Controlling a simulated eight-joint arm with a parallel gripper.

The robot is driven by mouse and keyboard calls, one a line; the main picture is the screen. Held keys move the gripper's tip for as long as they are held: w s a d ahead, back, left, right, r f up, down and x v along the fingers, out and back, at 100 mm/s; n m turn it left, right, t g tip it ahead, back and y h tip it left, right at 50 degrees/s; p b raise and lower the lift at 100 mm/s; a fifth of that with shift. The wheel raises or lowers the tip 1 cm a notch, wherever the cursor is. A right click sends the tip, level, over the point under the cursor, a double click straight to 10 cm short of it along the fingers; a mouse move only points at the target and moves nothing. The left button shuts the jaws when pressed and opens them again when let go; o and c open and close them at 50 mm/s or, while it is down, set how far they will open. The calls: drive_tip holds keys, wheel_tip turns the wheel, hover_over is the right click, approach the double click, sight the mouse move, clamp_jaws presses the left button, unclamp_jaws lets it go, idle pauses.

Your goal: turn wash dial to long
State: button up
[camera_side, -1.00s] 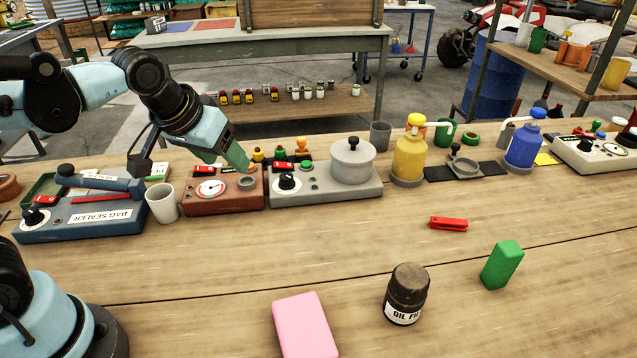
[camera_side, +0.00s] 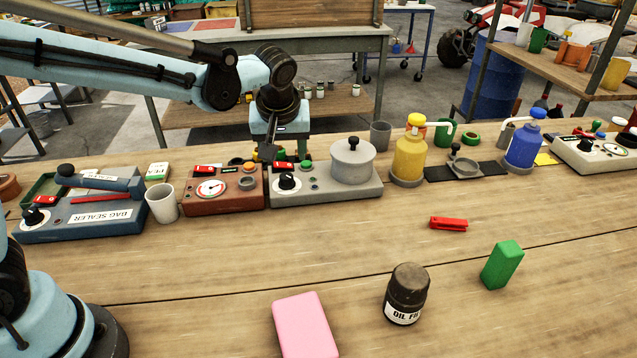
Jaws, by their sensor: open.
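A grey machine (camera_side: 325,198) with a lidded grey pot (camera_side: 353,160) stands on the bench, mid-picture. Its black dial (camera_side: 288,182) with a white pointer mark sits at its left end, beside a red switch (camera_side: 284,166). No wash or long lettering is readable, so I cannot be sure that this is the wash dial. My gripper (camera_side: 268,153) is open and empty, pointing down above and behind the dial, apart from it as far as I can see. The fingers are partly dark and small in the picture.
A brown gauge box (camera_side: 225,203), a white cup (camera_side: 163,203) and a bag sealer (camera_side: 80,222) stand left. Yellow (camera_side: 409,157) and blue (camera_side: 523,147) pump bottles stand right. A pink block (camera_side: 304,326), oil filter (camera_side: 406,294) and green block (camera_side: 502,265) are in front.

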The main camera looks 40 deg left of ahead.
sight(286, 176)
drive_tip(key=x, duration=0.8)
drive_tip(key=shift+a+f, duration=0.1)
drive_tip(key=shift+f, duration=0.3)
drive_tip(key=c, duration=1)
